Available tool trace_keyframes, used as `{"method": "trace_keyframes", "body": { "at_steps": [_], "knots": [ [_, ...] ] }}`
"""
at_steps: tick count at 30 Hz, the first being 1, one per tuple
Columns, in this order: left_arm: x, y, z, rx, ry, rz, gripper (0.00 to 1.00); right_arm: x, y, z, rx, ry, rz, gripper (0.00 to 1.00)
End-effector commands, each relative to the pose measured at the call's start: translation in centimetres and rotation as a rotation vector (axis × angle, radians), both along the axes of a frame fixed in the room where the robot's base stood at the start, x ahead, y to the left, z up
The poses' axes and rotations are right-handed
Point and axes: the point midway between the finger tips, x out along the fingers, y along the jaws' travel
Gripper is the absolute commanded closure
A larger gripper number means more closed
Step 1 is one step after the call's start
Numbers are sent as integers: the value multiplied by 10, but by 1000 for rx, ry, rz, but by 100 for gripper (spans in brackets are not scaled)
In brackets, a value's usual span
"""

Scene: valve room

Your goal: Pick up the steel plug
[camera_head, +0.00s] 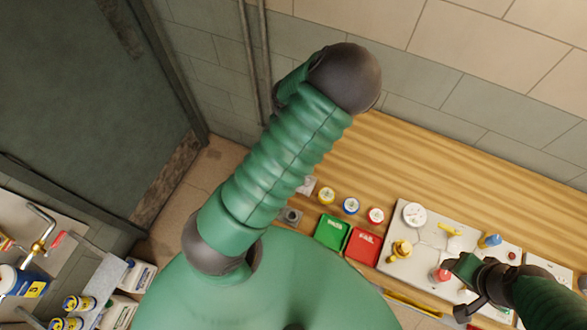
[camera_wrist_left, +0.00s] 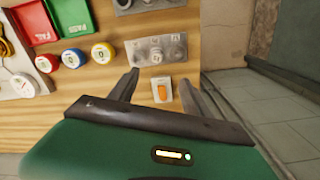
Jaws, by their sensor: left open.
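No piece stands out clearly as the steel plug. In the left wrist view a grey metal block (camera_wrist_left: 156,50) with round metal parts lies on the wooden bench, just beyond my left fingertips; one of these parts may be the plug, but I cannot tell. Another grey metal fitting (camera_wrist_left: 133,4) is cut off at the top edge; it shows in the head view (camera_head: 291,216) beside the green tray. My left gripper (camera_wrist_left: 159,77) is open and empty, its fingers apart over the bench. In the head view my left arm hides it. My right gripper (camera_head: 466,287) is at the lower right; its jaws are unclear.
An orange switch-like piece on a white base (camera_wrist_left: 162,91) shows between my left fingers. A green tray (camera_head: 331,232), a red tray (camera_head: 363,246) and yellow, blue and red caps line the bench. A light board (camera_head: 425,245) carries several fittings. The bench ends near my left gripper.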

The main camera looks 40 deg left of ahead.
Motion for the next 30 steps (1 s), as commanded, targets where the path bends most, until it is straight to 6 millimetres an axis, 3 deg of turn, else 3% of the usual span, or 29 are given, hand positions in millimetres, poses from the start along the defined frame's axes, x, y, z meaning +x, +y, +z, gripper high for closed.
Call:
{"method": "trace_keyframes", "body": {
  "at_steps": [3,9,14,22,30],
  "knots": [
    [-1,0,-37,-2,3,4,43,0,0,-9,0,1,0,44],
    [0,-2,-82,-2,0,2,43,0,0,-14,0,0,0,44],
    [0,-4,-97,-3,-2,1,43,0,0,-14,0,0,0,44],
    [1,-11,-141,-2,-2,2,43,0,0,-11,0,0,0,44],
    [2,-12,-145,-1,-4,-1,45,0,0,-11,0,0,0,44]
  ]
}}
